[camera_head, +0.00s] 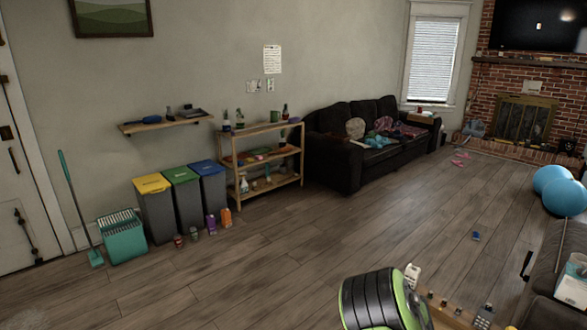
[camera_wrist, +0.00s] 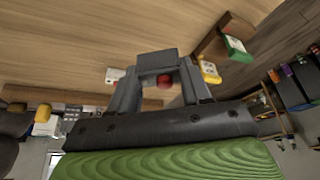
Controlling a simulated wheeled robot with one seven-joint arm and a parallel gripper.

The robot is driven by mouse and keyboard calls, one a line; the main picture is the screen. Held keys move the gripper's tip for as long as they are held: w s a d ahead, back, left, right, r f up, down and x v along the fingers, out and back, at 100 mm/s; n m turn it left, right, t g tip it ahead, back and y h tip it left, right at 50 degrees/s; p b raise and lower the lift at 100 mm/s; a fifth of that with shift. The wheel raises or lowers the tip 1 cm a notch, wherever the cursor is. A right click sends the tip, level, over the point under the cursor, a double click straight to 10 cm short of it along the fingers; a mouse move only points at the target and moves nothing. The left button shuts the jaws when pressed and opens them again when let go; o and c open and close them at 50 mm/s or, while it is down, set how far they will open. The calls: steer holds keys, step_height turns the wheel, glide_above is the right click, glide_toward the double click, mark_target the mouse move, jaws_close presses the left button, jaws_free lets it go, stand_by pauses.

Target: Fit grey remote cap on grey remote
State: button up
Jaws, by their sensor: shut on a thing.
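My gripper (camera_wrist: 157,70) is in the middle of the wrist view, its two dark fingers shut on a small plain grey block (camera_wrist: 157,61), which I take for the grey remote cap. The fingers hide part of it. In the head view my arm hides the gripper and the cap. A pale handset-like thing with dark marks (camera_head: 412,272) stands out just past my arm in the head view. It may be the grey remote, but I cannot tell. In the wrist view a pale piece (camera_wrist: 114,75) shows beside the left finger, partly hidden.
A wooden tabletop (camera_head: 446,312) with several small things is at the bottom. The wrist view shows a red thing (camera_wrist: 164,80), a yellow one (camera_wrist: 210,72) and a green box (camera_wrist: 237,49). A couch (camera_head: 545,275) is at the right. The floor (camera_head: 300,240) is mostly clear.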

steer(key=s+a+n+y+p, duration=0.1)
steer(key=s+a+n, duration=0.4)
steer(key=a, duration=0.7)
steer(key=w+d+f+m+h+b, duration=0.1)
steer(key=w+d+m+b, duration=0.15)
steer(key=d, duration=0.55)
steer(key=w+d+f+m+h+b, duration=0.1)
steer(key=w+d+m+b, duration=0.2)
steer(key=d, duration=0.5)
steer(key=s+d+r+m+b, duration=0.1)
steer(key=d+m, duration=0.2)
steer(key=d, duration=0.7)
steer(key=s+d+r+m+g+h+b, duration=0.1)
steer(key=s+d+r+m+b, duration=0.1)
steer(key=d, duration=0.8)
steer(key=shift+s+m, duration=0.25)
steer(key=shift+m, duration=0.2)
steer(key=shift+d, duration=0.1)
step_height(320, 180, down, 10)
steer(key=b, duration=0.2)
steer(key=shift+r+b, duration=0.1)
steer(key=shift+b, duration=0.25)
